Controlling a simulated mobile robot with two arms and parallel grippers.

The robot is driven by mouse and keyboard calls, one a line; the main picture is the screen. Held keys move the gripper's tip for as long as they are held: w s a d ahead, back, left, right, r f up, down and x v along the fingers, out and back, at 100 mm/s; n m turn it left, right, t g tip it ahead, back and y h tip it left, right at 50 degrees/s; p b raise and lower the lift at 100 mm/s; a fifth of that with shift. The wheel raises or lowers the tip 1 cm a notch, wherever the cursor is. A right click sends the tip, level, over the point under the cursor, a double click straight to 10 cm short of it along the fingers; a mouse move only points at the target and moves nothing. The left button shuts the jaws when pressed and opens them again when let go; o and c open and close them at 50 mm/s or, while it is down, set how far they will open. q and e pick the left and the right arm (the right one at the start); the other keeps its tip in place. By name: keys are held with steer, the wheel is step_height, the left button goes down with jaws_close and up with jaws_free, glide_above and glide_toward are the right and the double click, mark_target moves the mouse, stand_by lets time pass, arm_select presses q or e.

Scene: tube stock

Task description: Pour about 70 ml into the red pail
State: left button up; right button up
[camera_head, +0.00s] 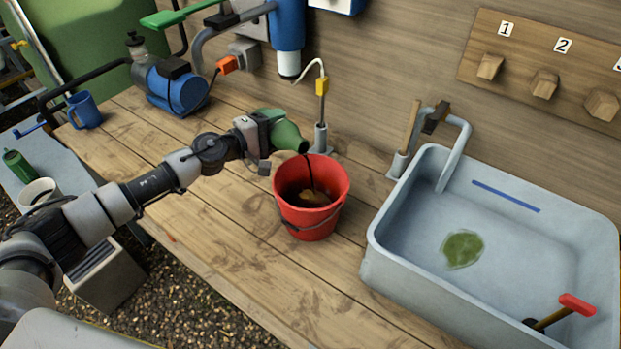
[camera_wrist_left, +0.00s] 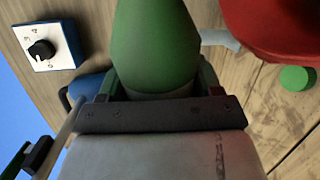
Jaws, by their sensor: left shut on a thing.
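My left gripper (camera_head: 265,132) is shut on a green bottle (camera_head: 289,136), tilted over with its mouth above the red pail (camera_head: 312,222). A thin dark stream runs from the mouth into the pail, which stands upright on the wooden bench. Dark liquid with a lighter brown patch shows inside the pail; I cannot read its volume. In the left wrist view the bottle (camera_wrist_left: 155,45) sits between the fingers, and part of the pail (camera_wrist_left: 280,28) shows at upper right. My right gripper is out of view.
A grey sink (camera_head: 400,262) with a green puddle stands right of the pail. A tap post (camera_head: 320,138) rises behind the pail. A blue mug (camera_head: 86,112) and blue pump (camera_head: 178,90) stand at back left. The bench in front of the pail is clear.

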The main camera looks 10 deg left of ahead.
arm_select(q)
steer(key=shift+m, duration=0.4)
stand_by(1.2)
steer(key=shift+n, duration=0.3)
steer(key=shift+w+a+f+n+b, duration=0.2)
steer(key=shift+a+f+n+b, duration=0.1)
steer(key=shift+f+n+b, duration=0.55)
steer(key=shift+a+r+h, duration=0.1)
steer(key=shift+r+h, duration=0.15)
steer(key=shift+h, duration=0.15)
steer(key=shift+w+a+f+n, duration=0.1)
steer(key=shift+w+n, duration=0.05)
steer(key=shift+n, duration=0.3)
steer(key=shift+s+d+n, duration=0.25)
steer(key=shift+n, duration=0.65)
